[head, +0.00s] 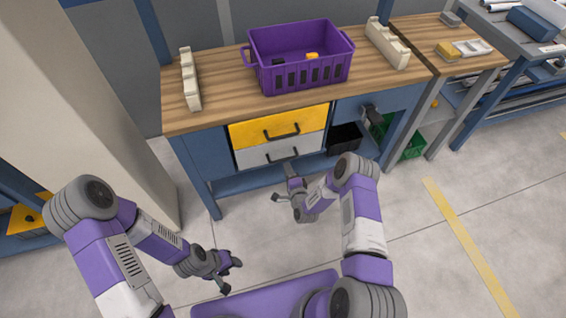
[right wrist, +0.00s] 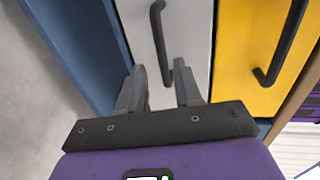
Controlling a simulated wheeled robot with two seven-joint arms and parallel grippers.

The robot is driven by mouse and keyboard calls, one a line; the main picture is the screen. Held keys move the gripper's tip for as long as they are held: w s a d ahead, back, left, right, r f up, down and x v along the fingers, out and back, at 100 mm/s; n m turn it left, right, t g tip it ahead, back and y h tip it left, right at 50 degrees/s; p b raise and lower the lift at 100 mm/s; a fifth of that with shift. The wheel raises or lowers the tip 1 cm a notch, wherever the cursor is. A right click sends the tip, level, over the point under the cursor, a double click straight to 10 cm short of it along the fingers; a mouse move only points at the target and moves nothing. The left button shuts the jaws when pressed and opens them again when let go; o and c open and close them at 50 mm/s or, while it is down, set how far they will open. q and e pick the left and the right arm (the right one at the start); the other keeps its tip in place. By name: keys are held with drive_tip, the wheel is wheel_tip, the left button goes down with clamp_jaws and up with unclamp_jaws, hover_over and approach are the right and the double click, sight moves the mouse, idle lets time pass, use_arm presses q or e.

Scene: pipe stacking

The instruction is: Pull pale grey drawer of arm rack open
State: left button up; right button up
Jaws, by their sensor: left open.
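The pale grey drawer (head: 252,155) is under the yellow drawer in the wooden-topped bench and looks shut. Its dark bar handle (head: 283,153) is on the front; the drawer (right wrist: 194,30) and handle (right wrist: 155,30) also show in the right wrist view. My right gripper (head: 282,183) is open in front of the drawer. In the right wrist view, the lower end of the handle appears between its fingers (right wrist: 160,70); I cannot tell whether they touch it. My left gripper (head: 234,278) is open and empty, low over the floor at the left.
The yellow drawer (head: 270,127) with its own dark handle is just above. A purple basket (head: 300,75) with small items stands on the bench top (head: 220,100). A black bin (head: 345,137) sits at the right on the lower shelf. The floor in front is clear.

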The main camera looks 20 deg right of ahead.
sight(283, 160)
drive_tip(key=b+x, duration=0.2)
drive_tip(key=x, duration=0.5)
drive_tip(key=shift+w+b, duration=0.25)
drive_tip(key=shift+b, duration=0.05)
clamp_jaws()
